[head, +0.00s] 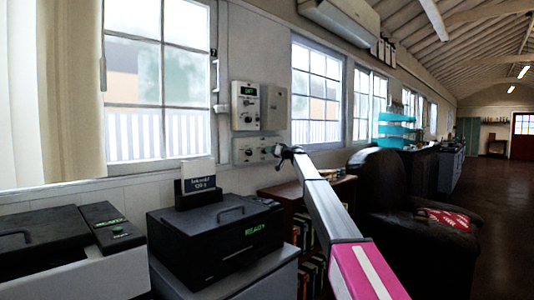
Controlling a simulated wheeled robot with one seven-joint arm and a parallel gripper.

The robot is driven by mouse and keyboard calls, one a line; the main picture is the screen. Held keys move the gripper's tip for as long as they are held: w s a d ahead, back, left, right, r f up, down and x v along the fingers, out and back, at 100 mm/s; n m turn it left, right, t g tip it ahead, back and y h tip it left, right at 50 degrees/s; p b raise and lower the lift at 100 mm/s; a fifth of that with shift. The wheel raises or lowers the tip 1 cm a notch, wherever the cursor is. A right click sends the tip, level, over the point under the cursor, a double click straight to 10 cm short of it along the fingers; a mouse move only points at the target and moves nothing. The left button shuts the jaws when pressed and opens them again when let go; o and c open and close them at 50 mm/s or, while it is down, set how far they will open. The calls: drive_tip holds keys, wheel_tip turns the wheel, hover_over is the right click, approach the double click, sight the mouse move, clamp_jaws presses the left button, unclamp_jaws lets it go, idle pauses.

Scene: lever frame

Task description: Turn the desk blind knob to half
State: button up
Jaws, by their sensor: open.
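Control panels hang on the wall between two windows. The upper white panel (245,106) has a small green display and dark round knobs. A lower, wider panel (250,151) carries several small knobs. The labels are too small to read, so I cannot tell which knob is the desk blind's or how it is set. My gripper (282,151) is small and dark at the end of my arm, at the right end of the lower panel. It is open. It covers part of that panel, and I cannot tell whether it touches a knob.
A plain grey box (274,107) is beside the upper panel. Below stand a black printer-like machine (215,235) with a sign (198,185) on top, and another machine (60,245) at left. A bookcase (310,205) and dark armchair (400,225) stand right. Floor at far right is clear.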

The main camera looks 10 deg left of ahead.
drive_tip(key=shift+x, duration=2)
drive_tip(key=c, duration=0.9)
drive_tip(key=shift+m, duration=0.4)
drive_tip(key=m, duration=1.1)
drive_tip(key=shift+f, duration=0.1)
